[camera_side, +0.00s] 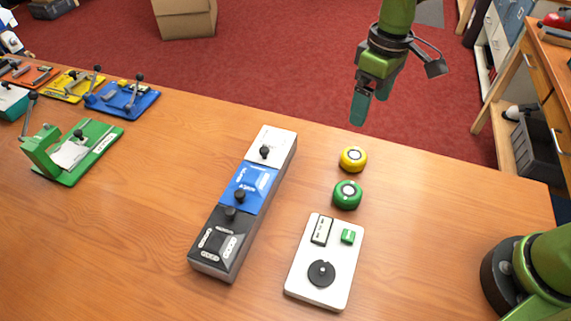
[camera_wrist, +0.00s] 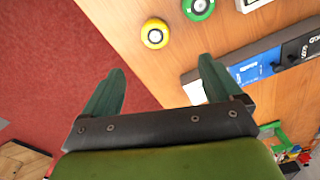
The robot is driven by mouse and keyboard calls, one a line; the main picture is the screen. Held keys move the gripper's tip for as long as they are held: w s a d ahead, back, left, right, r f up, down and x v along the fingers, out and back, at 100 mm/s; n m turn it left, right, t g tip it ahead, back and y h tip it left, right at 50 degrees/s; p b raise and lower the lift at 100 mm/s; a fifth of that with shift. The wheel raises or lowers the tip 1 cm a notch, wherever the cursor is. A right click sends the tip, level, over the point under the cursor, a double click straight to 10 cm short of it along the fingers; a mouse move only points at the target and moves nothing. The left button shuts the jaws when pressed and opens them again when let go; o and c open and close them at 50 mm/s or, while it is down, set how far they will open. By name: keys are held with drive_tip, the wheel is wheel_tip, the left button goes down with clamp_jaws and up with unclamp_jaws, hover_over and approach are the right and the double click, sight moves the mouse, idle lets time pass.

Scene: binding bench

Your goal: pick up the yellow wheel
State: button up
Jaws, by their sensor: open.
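The yellow wheel (camera_side: 353,159) is a small round knob-like piece with a pale centre, lying on the wooden bench near its far edge. It also shows in the wrist view (camera_wrist: 155,33), beyond the fingertips and a little left of the middle. My gripper (camera_side: 361,108) hangs above the far edge of the bench, higher than the yellow wheel and apart from it. In the wrist view its two teal fingers (camera_wrist: 160,78) are spread with nothing between them. A green wheel (camera_side: 347,194) lies just in front of the yellow one, and it shows at the top of the wrist view (camera_wrist: 198,8).
A white panel (camera_side: 334,284) with a black dial lies in front of the green wheel. A long white, blue and black block (camera_side: 285,170) with knobs stands to the left. A green fixture (camera_side: 99,143) is at far left. Bare bench (camera_side: 430,200) lies right of the wheels.

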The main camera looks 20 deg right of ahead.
drive_tip(key=w+n, duration=0.1)
drive_tip(key=w, duration=0.1)
approach(355, 155)
drive_tip(key=shift+n, duration=0.4)
drive_tip(key=f, duration=0.9)
drive_tip(key=shift+w+a+f, duration=0.15)
drive_tip(key=shift+a, duration=0.05)
drive_tip(key=c, duration=1.2)
drive_tip(key=shift+r, duration=0.2)
